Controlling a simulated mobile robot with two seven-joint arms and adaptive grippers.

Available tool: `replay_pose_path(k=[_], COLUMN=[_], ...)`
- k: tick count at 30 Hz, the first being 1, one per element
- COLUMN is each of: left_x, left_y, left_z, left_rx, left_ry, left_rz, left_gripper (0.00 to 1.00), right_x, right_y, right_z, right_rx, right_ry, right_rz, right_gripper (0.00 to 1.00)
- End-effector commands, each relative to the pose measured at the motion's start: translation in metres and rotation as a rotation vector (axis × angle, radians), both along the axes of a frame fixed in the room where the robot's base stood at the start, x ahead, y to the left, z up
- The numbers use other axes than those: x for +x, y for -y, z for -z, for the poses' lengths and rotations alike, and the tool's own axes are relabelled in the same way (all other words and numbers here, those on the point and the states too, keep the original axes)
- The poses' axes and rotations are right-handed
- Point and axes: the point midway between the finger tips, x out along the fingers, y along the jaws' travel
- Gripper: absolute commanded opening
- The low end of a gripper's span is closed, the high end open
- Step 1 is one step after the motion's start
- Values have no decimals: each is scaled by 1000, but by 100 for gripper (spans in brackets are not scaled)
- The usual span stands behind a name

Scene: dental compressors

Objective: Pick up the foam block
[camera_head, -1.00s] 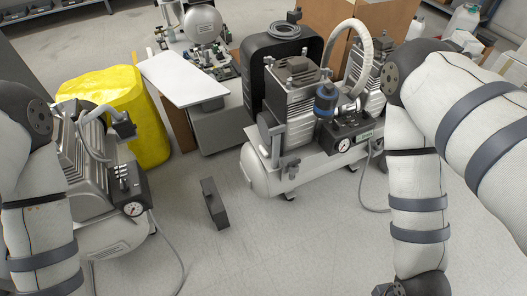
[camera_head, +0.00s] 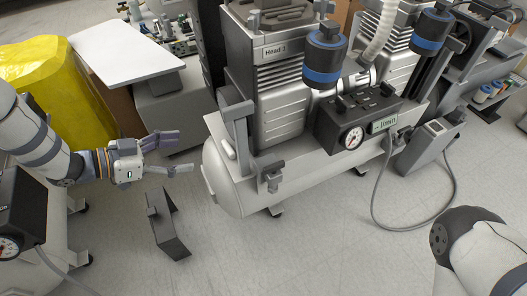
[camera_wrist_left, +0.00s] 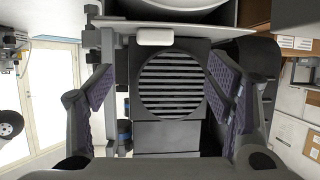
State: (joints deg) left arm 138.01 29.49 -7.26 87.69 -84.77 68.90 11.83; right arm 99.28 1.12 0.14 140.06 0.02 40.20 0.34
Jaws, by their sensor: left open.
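A small pale block with rounded edges, which looks like the foam block (camera_head: 228,148), lies on the left end of the middle compressor's tank platform. In the left wrist view the pale block (camera_wrist_left: 155,36) is at upper middle, beside the round grille. My left gripper (camera_head: 184,152) is open and empty, to the left of the block and apart from it. Its fingers point right, toward the compressor. Both spread fingers (camera_wrist_left: 167,92) frame the grille in the wrist view. My right arm shows at lower right, but its gripper is out of view.
The middle compressor (camera_head: 285,125) has a grey bracket at its left front. A dark angular piece (camera_head: 167,228) stands on the floor below my left gripper. A white board (camera_head: 125,50) and a yellow-covered object (camera_head: 40,85) are at left.

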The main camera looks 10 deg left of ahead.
Motion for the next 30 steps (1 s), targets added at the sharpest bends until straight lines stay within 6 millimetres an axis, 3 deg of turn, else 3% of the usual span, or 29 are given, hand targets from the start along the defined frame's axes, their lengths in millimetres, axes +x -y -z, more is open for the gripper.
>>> replay_pose_path(k=[2,9,21,28,30], left_x=[7,35,63,66,66], left_y=[0,38,88,90,90], left_z=[3,19,44,41,41], left_rx=[3,3,4,4,5], left_ry=[22,26,22,25,24], left_rz=[25,30,28,27,27], left_gripper=[73,73,73,73,63], right_x=[-2,-6,-16,-16,-16], right_y=[0,-1,-1,-1,-1], right_z=[6,18,33,32,32], right_rx=[1,3,5,5,5], right_ry=[-11,-31,-72,-72,-72], right_rz=[-1,-2,-7,-7,-7], right_gripper=[44,44,44,44,44])
